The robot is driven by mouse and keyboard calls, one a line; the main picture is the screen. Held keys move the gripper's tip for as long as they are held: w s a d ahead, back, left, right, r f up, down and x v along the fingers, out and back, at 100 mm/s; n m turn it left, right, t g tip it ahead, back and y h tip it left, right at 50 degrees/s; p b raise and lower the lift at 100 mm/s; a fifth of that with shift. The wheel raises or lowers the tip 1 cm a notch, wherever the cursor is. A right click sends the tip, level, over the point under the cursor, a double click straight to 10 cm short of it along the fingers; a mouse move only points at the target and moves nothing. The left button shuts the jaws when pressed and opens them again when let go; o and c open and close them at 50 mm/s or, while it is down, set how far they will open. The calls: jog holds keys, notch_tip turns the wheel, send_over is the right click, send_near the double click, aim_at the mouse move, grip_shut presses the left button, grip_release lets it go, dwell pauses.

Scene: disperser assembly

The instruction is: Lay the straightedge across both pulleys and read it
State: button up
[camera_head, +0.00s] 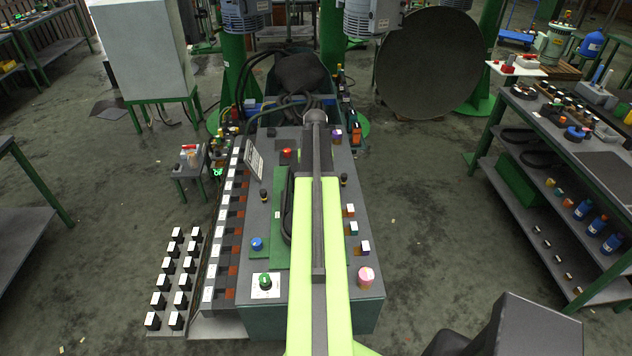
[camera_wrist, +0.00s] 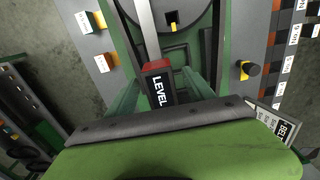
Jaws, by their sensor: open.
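A bar with a red end and a black block marked LEVEL (camera_wrist: 158,88) shows in the wrist view. A pale metal strip (camera_wrist: 148,30) runs from it up over a large grey round pulley (camera_wrist: 180,14). I cannot tell whether a second pulley is in view. My gripper (camera_wrist: 168,108) is open, just short of the LEVEL block, with its green body and dark edge filling the bottom of the wrist view. In the head view my arm covers the middle of the bench (camera_head: 358,285), and only the edge of a dark loop (camera_head: 287,212) shows beside it on a green panel (camera_head: 278,245).
The bench top carries a blue knob (camera_head: 257,243), a green knob (camera_head: 266,281), a pink-topped button (camera_head: 366,276) and small labelled blocks along its right side. A shelved worktable (camera_head: 592,158) is at right, with open floor between.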

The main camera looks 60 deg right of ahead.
notch_tip(320, 180, up, 18)
jog(key=p, duration=1.7)
jog(key=shift+f, duration=0.25)
jog(key=w+a+f+n+b, duration=0.2)
jog(key=w+a+f+b, duration=0.4)
jog(key=a, duration=0.4)
jog(key=w+a+f+n+b, duration=0.2)
jog(key=w+a+f+b, duration=0.2)
jog(key=w+a, duration=0.5)
jog(key=w+a+f+n+b, duration=0.2)
jog(key=w+a+f+b, duration=0.4)
jog(key=a, duration=0.4)
jog(key=w+a+f+n+b, duration=0.1)
jog(key=a+f+n+b, duration=0.2)
jog(key=a, duration=0.7)
jog(key=w+a+f+n+b, duration=0.1)
jog(key=a+f+b, duration=0.3)
jog(key=a, duration=0.6)
jog(key=s+a+f+n+b, duration=0.1)
jog(key=s+a+f+b, duration=0.1)
jog(key=s+a, duration=0.4)
jog(key=shift+a+f, duration=0.3)
jog(key=shift+a, duration=1.55)
